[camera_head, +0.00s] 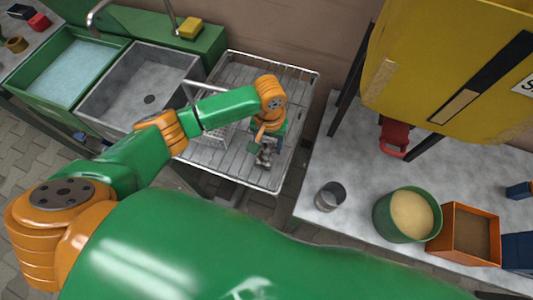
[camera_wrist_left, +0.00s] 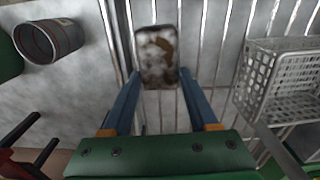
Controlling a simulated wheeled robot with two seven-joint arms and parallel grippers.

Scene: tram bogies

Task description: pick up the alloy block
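The alloy block (camera_wrist_left: 158,52) is a small grey block with brown patches. In the left wrist view it is upper middle, between and slightly beyond the tips of my left gripper's blue fingers (camera_wrist_left: 158,78). The fingers are apart, one on each side of it, with little gap; I see no clear grip. In the head view the block (camera_head: 264,158) shows small and partly hidden just below my left gripper (camera_head: 262,148), over the wire rack (camera_head: 300,88). I cannot tell its exact height above the rack. My right gripper is not in view.
A white perforated basket (camera_wrist_left: 282,85) stands on the rack beside the gripper, partly behind my arm. Right of the rack, a grey counter (camera_head: 345,150) holds a metal cup (camera_head: 330,196), a green tub (camera_head: 398,228) and an orange box (camera_head: 470,211). A sink (camera_head: 125,80) lies left.

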